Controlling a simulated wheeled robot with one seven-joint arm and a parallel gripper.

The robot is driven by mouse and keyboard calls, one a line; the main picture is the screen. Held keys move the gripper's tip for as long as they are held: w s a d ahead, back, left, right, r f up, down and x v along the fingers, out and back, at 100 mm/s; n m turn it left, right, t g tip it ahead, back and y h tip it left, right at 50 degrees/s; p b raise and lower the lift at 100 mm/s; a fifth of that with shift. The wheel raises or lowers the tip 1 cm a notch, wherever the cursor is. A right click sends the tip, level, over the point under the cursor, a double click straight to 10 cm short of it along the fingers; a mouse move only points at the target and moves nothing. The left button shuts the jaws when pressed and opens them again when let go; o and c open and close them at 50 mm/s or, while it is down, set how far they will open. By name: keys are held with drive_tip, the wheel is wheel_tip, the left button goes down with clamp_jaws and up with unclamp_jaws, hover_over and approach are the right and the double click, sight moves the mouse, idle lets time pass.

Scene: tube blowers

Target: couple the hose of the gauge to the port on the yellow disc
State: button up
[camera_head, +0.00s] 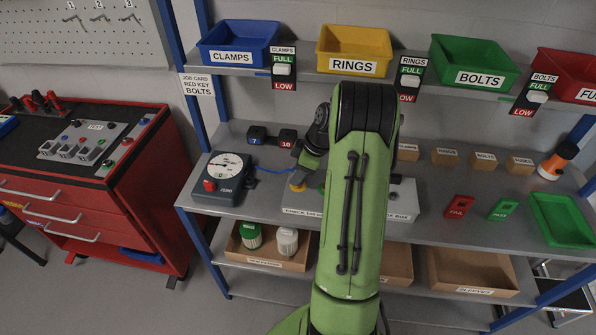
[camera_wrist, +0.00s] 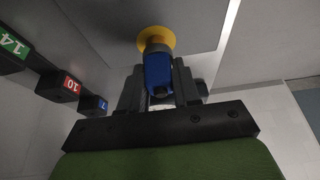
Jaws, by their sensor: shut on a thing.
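The gauge (camera_head: 224,176), a dark box with a white round dial and a red knob, stands on the left of the middle shelf. Its thin blue hose (camera_head: 270,170) runs right to my gripper (camera_head: 301,176). In the wrist view my gripper (camera_wrist: 158,82) is shut on the blue hose end (camera_wrist: 158,70). The yellow disc (camera_wrist: 155,35) lies directly beyond the hose end, and its port is hidden behind it. Whether the hose end touches the port I cannot tell. The yellow disc (camera_head: 297,187) shows partly below my gripper in the head view.
Dark blocks numbered 7 (camera_head: 257,135) and 10 (camera_head: 287,138) stand behind the gauge; the wrist view also shows a green-labelled 14 block (camera_wrist: 14,45). A grey base box (camera_head: 402,198) bears the disc. Red (camera_head: 459,207) and green (camera_head: 504,208) tags lie to the right.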

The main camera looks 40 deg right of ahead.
drive_tip(key=o, duration=1.1)
drive_tip(key=p+v, duration=0.4)
drive_tip(key=v, duration=1.2)
drive_tip(key=shift+p, duration=0.3)
drive_tip(key=shift+f, duration=0.1)
